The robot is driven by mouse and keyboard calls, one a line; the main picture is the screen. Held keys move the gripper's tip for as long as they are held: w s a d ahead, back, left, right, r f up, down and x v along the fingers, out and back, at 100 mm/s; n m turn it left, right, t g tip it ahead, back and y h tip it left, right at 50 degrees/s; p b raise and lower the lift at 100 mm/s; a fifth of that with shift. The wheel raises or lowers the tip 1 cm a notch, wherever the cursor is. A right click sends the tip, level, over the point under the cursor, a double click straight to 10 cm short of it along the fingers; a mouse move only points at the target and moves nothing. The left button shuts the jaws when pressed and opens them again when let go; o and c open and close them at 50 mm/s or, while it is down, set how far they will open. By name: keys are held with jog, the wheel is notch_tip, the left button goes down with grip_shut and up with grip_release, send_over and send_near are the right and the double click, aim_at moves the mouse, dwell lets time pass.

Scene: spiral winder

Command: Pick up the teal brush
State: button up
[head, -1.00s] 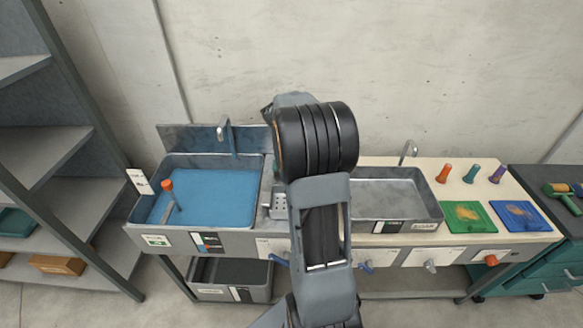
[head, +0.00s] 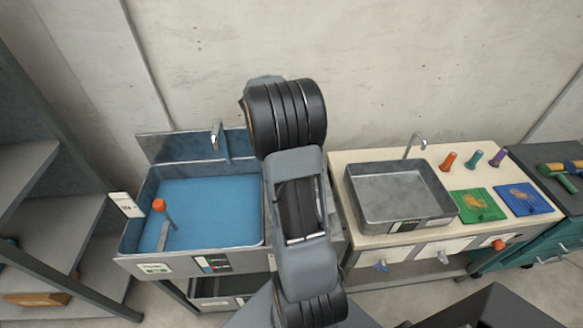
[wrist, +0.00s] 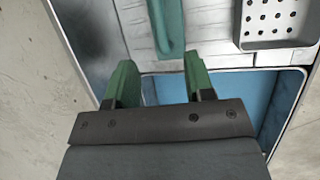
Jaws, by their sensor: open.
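A small teal handle (head: 474,159) stands upright on the pale bench at the right in the head view, between an orange and a purple one. It may be the brush; its lower part is too small to make out. A teal bar (wrist: 169,25) shows at the top of the wrist view, ahead of my gripper (wrist: 159,72); I cannot tell what it belongs to. My gripper's green fingers are apart, with nothing between them, above the edge of the blue-filled basin. In the head view my arm hides the gripper.
The blue-filled basin (head: 208,205) is at left, with an orange-topped stick (head: 160,206) in it. An empty grey tray (head: 400,190) and green (head: 478,204) and blue (head: 523,199) mats lie right. A perforated holder (wrist: 277,22) is near my gripper. Shelves (head: 45,215) stand far left.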

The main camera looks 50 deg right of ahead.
jog(key=shift+p+x, duration=0.9)
jog(key=shift+x, duration=4)
jog(key=shift+d+f, duration=0.35)
jog(key=shift+f, duration=0.3)
jog(key=shift+f, duration=0.2)
grip_shut()
